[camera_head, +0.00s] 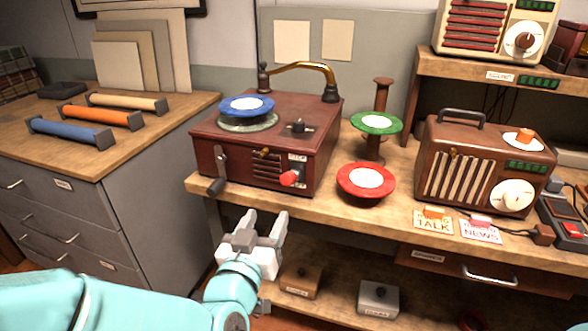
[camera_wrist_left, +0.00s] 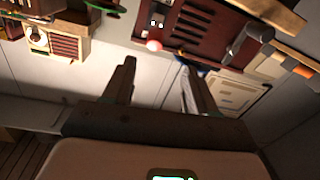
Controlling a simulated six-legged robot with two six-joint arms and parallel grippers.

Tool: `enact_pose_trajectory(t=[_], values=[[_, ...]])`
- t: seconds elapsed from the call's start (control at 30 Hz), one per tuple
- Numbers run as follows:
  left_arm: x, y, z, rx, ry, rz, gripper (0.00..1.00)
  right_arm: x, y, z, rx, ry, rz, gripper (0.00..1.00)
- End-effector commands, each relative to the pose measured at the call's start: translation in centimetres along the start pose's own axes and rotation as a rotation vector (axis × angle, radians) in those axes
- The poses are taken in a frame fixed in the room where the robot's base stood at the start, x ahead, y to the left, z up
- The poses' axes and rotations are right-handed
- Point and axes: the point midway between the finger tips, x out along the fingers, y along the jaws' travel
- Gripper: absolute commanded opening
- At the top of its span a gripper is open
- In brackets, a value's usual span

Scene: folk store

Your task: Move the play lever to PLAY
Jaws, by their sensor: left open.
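The dark red record player (camera_head: 228,165) stands on the wooden bench, with a blue record on its turntable. The play lever (camera_head: 289,178) has a red knob and sits at the low right of its front face, beside a small label plate (camera_head: 297,157) too small to read surely. My left gripper (camera_head: 266,216) is open and empty, in front of and below the lever, apart from it. In the left wrist view the gripper (camera_wrist_left: 158,66) shows both fingers apart, with the pinkish lever knob (camera_wrist_left: 153,45) beyond the tips. My right gripper is not in view.
A dark crank (camera_head: 217,186) juts from the player's front left. A red record (camera_head: 366,180) and a green record (camera_head: 376,123) on spools stand to the right. A brown radio (camera_head: 470,190) stands farther right. The bench's front edge (camera_head: 300,205) lies between gripper and player.

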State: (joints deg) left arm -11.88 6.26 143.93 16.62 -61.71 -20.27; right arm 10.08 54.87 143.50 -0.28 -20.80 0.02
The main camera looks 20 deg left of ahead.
Motion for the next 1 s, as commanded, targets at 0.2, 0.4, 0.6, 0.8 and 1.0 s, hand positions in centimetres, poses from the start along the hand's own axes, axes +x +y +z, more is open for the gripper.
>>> enact_pose_trajectory(t=[0.2,0.4,0.6,0.8,1.0], values=[[1.8,0.6,-0.6,-0.002,0.008,0.008,0.57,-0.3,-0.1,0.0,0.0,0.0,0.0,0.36],[6.5,0.7,-0.6,-0.002,0.006,0.008,0.57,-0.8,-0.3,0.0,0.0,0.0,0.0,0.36],[11.3,0.7,-0.6,-0.002,0.006,0.01,0.57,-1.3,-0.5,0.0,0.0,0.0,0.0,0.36],[14.8,0.7,-0.6,-0.002,0.006,0.013,0.57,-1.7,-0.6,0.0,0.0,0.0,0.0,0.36],[16.2,0.7,-0.6,-0.002,0.006,0.013,0.57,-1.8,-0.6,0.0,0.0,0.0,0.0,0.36]])
